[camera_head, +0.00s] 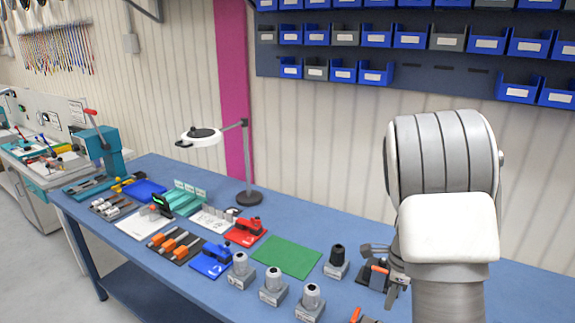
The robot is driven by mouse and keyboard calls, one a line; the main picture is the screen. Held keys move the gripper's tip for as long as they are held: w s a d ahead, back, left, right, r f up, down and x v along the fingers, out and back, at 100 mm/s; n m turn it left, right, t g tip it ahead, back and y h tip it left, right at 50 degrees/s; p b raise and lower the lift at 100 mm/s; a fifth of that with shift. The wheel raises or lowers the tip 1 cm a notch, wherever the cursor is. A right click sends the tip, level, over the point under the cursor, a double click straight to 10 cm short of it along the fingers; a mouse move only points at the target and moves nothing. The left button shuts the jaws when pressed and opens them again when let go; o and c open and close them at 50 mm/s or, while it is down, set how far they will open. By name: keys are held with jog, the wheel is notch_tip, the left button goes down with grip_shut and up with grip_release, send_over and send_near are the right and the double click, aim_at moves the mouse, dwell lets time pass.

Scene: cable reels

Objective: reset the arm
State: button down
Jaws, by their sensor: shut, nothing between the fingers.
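My arm rises at the right of the head view, with its large grey ribbed link and white cover in front of the bench. My gripper (388,278) shows only in part at the left edge of this link, over the right part of the blue workbench (340,220). Its fingers are shut with nothing between them. The rest of the gripper and wrist is hidden behind the arm.
Several grey cylindrical tools (272,286) stand near the bench's front edge. A green mat (287,255) lies bare beside them. A red tool (246,231), a blue tool (211,260) and a lamp (249,197) stand farther left. Blue bins (376,76) hang on the wall.

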jog(key=s+a+r+n+t+b, duration=0.1)
jog(key=s+a+r+n+b, duration=0.1)
jog(key=s+a+r+n, duration=0.35)
jog(key=s+a+r+n+t+b, duration=0.2)
jog(key=s+a+r+n, duration=0.2)
jog(key=s+n, duration=0.3)
jog(key=s+a+r+n+t+b, duration=0.2)
jog(key=s+a+r+n, duration=0.1)
jog(key=s+r+n, duration=0.3)
jog(key=s+n, duration=0.2)
jog(key=n, duration=0.2)
jog(key=shift+a+n+b, duration=0.3)
jog(key=shift+a+n, duration=0.05)
jog(key=shift+a, duration=0.05)
